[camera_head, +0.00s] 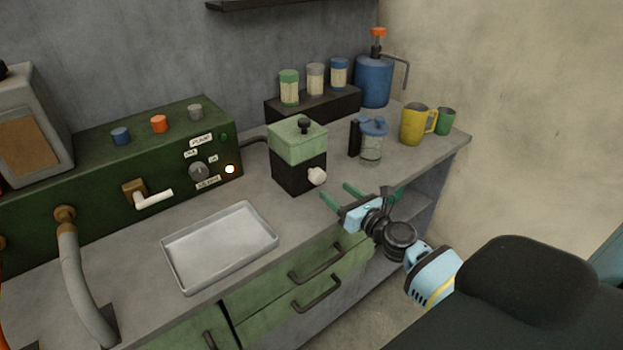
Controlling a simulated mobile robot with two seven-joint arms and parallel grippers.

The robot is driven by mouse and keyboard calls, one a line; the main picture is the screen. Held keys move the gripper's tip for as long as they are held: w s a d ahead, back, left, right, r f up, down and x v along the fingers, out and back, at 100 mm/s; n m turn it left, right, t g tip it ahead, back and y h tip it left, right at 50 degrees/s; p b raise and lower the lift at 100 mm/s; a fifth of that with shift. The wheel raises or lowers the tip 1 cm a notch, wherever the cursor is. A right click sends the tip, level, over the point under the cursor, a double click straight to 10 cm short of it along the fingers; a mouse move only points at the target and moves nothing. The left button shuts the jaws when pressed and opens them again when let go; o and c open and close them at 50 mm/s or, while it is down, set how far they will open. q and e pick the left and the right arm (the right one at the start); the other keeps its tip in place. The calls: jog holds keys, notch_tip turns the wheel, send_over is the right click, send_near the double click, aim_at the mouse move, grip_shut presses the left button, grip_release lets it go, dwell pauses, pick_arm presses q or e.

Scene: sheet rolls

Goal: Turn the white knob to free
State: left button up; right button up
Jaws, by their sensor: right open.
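The white knob (317,176) sticks out from the lower front of a small box (299,155) with a green top, a black base and a black knob on its lid. The box stands on the grey counter. My right gripper (335,190) has its green fingers apart and empty. Its fingertips are just right of and below the white knob in the picture, and no contact shows. Any marking for the knob's positions is too small to read. My left gripper is not in view.
A glass jar with a blue lid (371,142) stands right of the box, with yellow (417,124) and green mugs beyond. A metal tray (219,247) lies at the counter's front left. A green control panel (122,165) stands at the back left.

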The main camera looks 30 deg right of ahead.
aim_at(321, 179)
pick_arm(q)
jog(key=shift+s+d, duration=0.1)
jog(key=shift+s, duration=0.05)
pick_arm(e)
jog(key=shift+d, duration=0.15)
jog(key=shift+w, duration=0.55)
jog(key=w, duration=0.3)
jog(key=w+b, duration=0.1)
jog(key=w, duration=0.1)
jog(key=shift+w+a, duration=0.15)
jog(key=shift+a, duration=0.15)
jog(key=shift+w, duration=0.3)
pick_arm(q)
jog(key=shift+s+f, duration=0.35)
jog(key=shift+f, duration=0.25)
pick_arm(e)
jog(key=shift+w, duration=0.3)
